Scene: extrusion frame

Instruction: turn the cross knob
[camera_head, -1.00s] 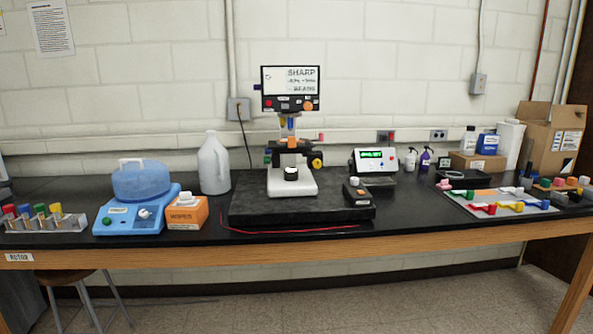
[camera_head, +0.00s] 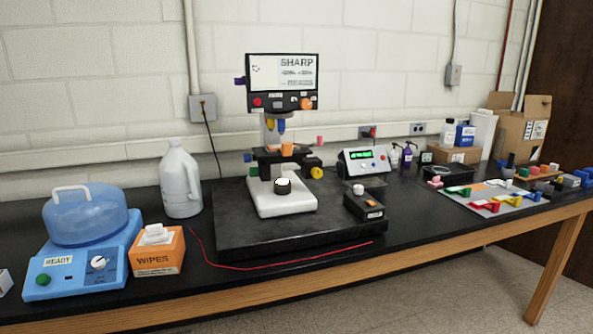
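A microscope (camera_head: 284,201) with a white base stands on a black slab in the middle of the bench. Its screen (camera_head: 283,76) reads SHARP and has several small buttons and knobs below it. A white knob (camera_head: 98,262) is on the front of the blue machine (camera_head: 60,284) at left. The knobs are too small to tell which one is cross-shaped. Neither of my grippers shows.
A black slab (camera_head: 235,240) carries the microscope and a small black box (camera_head: 363,207). A red cord (camera_head: 290,264) lies along its front. An orange wipes box (camera_head: 157,256) and a white jug (camera_head: 180,182) stand at left. A tray of coloured parts (camera_head: 475,205) lies at right.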

